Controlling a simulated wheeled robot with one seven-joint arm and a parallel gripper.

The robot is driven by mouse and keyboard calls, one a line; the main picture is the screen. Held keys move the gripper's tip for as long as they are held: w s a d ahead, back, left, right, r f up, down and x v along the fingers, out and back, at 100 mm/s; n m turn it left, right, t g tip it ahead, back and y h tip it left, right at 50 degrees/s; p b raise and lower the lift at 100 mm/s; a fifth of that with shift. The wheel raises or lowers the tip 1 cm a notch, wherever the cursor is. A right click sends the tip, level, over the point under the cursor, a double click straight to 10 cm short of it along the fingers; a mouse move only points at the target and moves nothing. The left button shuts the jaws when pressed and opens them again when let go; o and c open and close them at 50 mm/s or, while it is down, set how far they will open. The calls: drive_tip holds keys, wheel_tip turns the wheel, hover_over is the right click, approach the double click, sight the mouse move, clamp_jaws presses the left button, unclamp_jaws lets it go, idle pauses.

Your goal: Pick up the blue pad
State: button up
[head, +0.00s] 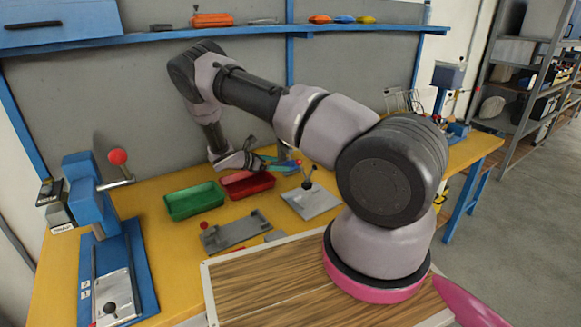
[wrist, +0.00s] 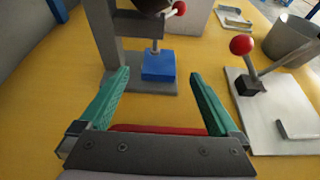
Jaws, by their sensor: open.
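The blue pad (wrist: 158,67) is a small square block on the grey base of a grey stand (wrist: 102,35) in the wrist view. A dark part of the stand with a short rod comes down just above the pad. My gripper (wrist: 159,78) is open, with its two green fingers apart and nothing between them. The pad lies ahead of the fingertips, roughly centred between them in the picture. In the head view my gripper (head: 276,163) is over the back of the yellow table; I cannot clearly make out the pad there.
A clamp on a pale plate (wrist: 285,110) with a red-knobbed lever stands to the right, with a grey cup (wrist: 291,40) beyond. A red tray (head: 247,185) and a green tray (head: 195,201) lie on the table. A blue press (head: 97,200) stands at the left.

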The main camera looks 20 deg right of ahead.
sight(289, 164)
drive_tip(key=x, duration=0.4)
drive_tip(key=shift+w+d+f, duration=0.1)
drive_tip(key=shift+d+f, duration=0.05)
drive_tip(key=c, duration=1.5)
drive_tip(key=shift+o, duration=0.2)
